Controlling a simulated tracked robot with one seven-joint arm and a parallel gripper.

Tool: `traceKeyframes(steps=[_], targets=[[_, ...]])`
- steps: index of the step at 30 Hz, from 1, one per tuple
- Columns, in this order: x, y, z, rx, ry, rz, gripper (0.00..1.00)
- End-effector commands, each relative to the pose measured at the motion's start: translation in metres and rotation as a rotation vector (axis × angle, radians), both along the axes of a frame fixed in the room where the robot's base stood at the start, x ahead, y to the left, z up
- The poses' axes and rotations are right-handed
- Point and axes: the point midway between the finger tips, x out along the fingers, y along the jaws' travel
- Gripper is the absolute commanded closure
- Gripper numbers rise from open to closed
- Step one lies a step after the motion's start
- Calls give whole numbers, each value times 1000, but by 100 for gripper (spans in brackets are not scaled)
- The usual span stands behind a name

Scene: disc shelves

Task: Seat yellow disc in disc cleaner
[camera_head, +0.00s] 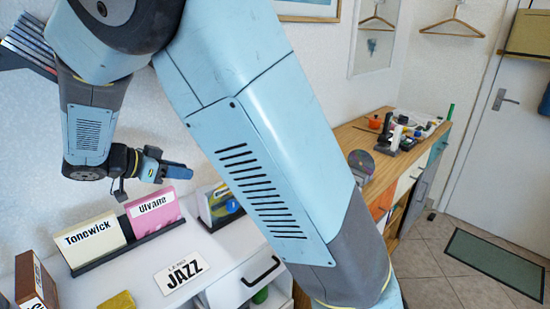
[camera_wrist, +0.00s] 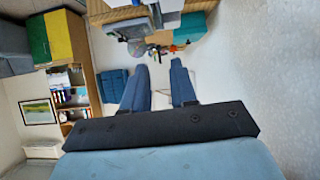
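My gripper (camera_head: 176,170) is at the left in the head view, above the white cabinet and near the wall. The wrist view shows its two blue fingers (camera_wrist: 160,72) apart, with nothing held between them. I cannot make out a yellow disc for certain in either view. A round greyish disc-like thing (camera_head: 361,163) stands at the near end of the wooden counter, partly hidden by my arm. I cannot tell whether it belongs to the disc cleaner.
The white cabinet top holds a Tonewick sleeve (camera_head: 91,240), a pink Ulvane sleeve (camera_head: 153,212), a JAZZ sign (camera_head: 183,271) and a yellow object (camera_head: 119,302). The wooden counter (camera_head: 352,137) carries small items at its far end. My arm hides the middle.

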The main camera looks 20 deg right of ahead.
Motion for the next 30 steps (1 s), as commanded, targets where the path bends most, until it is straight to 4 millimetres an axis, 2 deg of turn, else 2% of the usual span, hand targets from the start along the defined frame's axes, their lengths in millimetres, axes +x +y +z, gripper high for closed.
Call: traceKeyframes(steps=[7, 15, 24, 30], targets=[[-10, -70, 14, 149, 266, 29, 73], [-44, -142, 35, 371, 516, 193, 73], [-95, -198, 63, 551, 614, 481, 73], [-133, -223, 80, 589, 594, 697, 73]])
